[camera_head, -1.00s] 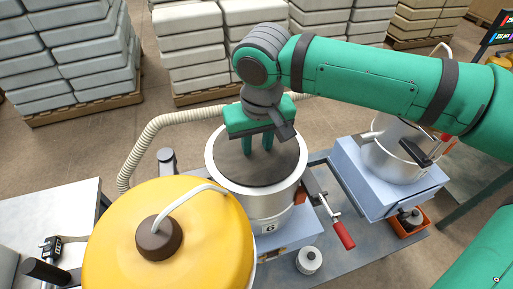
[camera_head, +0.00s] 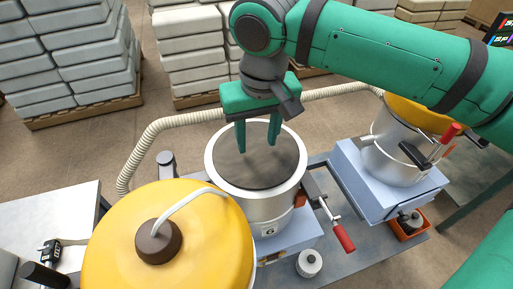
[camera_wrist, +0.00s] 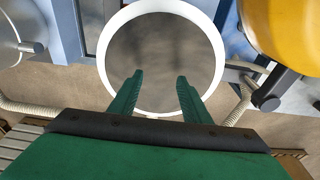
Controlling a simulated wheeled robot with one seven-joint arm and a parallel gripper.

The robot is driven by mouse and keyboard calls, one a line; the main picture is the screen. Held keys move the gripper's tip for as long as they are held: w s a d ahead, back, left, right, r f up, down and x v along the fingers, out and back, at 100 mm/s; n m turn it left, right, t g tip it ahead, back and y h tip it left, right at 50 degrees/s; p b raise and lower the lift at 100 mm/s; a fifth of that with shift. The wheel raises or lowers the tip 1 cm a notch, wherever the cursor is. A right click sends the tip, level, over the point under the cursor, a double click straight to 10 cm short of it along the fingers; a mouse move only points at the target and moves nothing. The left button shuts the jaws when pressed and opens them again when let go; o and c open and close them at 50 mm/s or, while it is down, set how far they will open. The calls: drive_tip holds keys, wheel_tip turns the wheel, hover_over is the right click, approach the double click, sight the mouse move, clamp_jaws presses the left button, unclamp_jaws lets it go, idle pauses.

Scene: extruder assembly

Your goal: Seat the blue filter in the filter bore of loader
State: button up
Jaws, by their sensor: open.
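The white cylindrical loader (camera_head: 270,208) stands upright at the centre of the head view, marked with a letter G. A round, flat, dark grey face (camera_head: 248,172) fills its open top inside the white rim. That face also shows in the wrist view (camera_wrist: 165,45).
A yellow dome lid (camera_head: 110,235) with a brown knob is in front on the left. A clamp with a red handle (camera_head: 343,236) is right of the loader. Another pot (camera_head: 390,160) stands on a blue-grey block at right. A ribbed hose (camera_head: 150,135) curves behind the loader.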

wheel_tip(320, 180, up, 6)
drive_tip(key=s, duration=0.1)
drive_tip(key=shift+d, duration=0.1)
idle(0.4)
